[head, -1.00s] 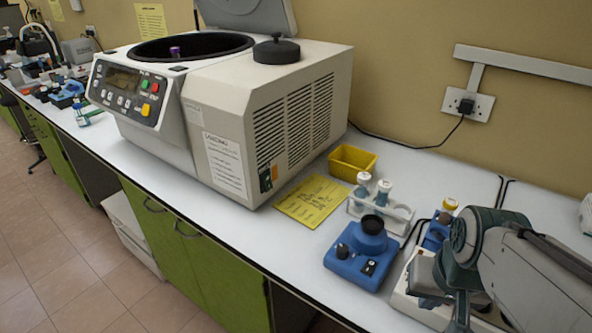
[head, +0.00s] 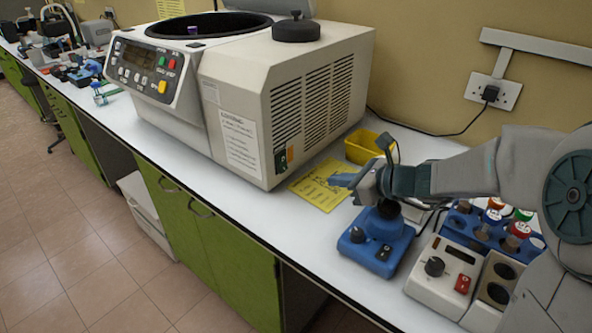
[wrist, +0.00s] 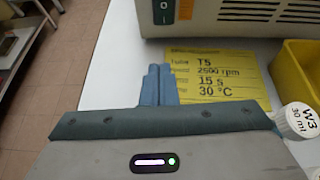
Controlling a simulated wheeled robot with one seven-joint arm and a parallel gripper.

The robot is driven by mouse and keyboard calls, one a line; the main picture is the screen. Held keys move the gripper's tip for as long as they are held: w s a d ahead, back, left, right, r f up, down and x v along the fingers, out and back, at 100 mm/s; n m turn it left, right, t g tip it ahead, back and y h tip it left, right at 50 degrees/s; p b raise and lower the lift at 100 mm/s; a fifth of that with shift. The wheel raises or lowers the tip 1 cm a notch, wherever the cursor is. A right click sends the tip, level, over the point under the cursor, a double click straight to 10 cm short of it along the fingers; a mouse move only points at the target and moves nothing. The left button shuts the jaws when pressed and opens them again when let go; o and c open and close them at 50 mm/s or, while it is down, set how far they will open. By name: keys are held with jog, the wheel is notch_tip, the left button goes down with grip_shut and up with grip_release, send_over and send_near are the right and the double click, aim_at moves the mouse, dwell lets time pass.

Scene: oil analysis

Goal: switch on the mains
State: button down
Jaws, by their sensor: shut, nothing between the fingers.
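The centrifuge (head: 300,95) stands on the bench, a big off-white machine with its lid raised. In the wrist view the switch (wrist: 163,12) shows at the top edge, partly cut off. Which way it is tipped I cannot tell. My gripper (head: 343,180) is shut and empty, its blue fingers together above the yellow card. In the wrist view the fingertips (wrist: 157,70) point towards the switch, with a gap between.
A yellow card (head: 320,186) lies flat before the centrifuge, with a yellow tray (head: 365,146) behind. A blue mixer (head: 376,242) stands below my wrist. A white-capped bottle (wrist: 299,122) is close right of my gripper. A heater block (head: 450,275) and tube rack are at right.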

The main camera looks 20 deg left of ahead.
jog(key=shift+w+a+m, duration=0.1)
jog(key=shift+w+m, duration=0.3)
send_near(284, 170)
jog(key=x, duration=0.5)
jog(key=shift+w+f, duration=0.1)
jog(key=shift+f, duration=0.3)
jog(key=shift+w+a, duration=0.2)
jog(key=shift+a, duration=0.35)
jog(key=shift+f, duration=0.15)
